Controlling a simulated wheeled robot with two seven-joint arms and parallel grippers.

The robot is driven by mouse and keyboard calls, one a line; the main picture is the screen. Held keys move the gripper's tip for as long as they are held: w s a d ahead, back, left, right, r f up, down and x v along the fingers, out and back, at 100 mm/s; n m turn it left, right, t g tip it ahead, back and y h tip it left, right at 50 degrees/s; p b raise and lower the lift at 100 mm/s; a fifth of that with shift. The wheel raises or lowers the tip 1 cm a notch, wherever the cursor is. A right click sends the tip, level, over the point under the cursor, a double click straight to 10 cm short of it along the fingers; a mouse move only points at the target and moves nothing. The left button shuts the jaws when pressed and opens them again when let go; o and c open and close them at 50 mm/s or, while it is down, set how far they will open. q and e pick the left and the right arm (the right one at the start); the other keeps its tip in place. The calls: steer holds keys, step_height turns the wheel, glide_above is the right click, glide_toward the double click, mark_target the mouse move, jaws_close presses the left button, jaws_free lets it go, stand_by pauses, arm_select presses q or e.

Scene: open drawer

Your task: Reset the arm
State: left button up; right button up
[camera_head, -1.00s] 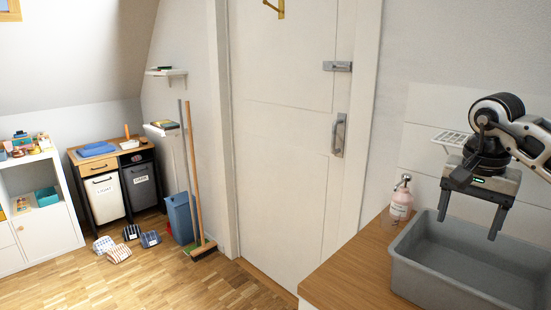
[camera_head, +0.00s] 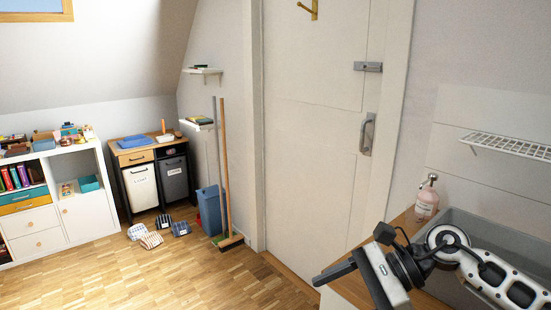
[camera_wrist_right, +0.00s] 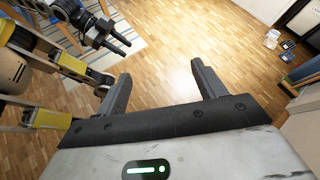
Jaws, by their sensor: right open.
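My right gripper (camera_head: 348,292) is at the lower right of the head view, over the front edge of the wooden counter, turned to the left. In the right wrist view its two fingers (camera_wrist_right: 160,72) stand wide apart with only floor between them, so it is open and empty. My left gripper (camera_wrist_right: 127,48) shows at the upper left of the right wrist view, with dark fingers over the floor; how far they are apart is unclear. It is not in the head view.
A grey basin (camera_head: 462,222) and a pink soap bottle (camera_head: 426,203) are on the counter beside my right arm. A closed white door (camera_head: 310,130) stands behind. A broom (camera_head: 226,170), blue bin (camera_head: 211,210) and cloths (camera_head: 151,240) are farther left. The middle floor is clear.

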steer(key=s+a+r+m+t+y, duration=0.2)
steer(key=a+m+t+y, duration=0.6)
steer(key=m, duration=1)
steer(key=s+d+f+m+t+h, duration=0.1)
steer(key=d+f+m+t+h, duration=0.4)
steer(key=m, duration=0.8)
steer(key=d+f+m+t+h, duration=0.4)
steer(key=f+m+h, duration=0.25)
steer(key=m, duration=0.55)
steer(key=s+d+f+m+g+h, duration=0.3)
steer(key=s+f+m+g+h, duration=0.2)
steer(key=s+f+m, duration=0.6)
steer(key=shift+s+f+m+g, duration=0.3)
steer(key=shift+f+g, duration=0.1)
steer(key=shift+g, duration=0.1)
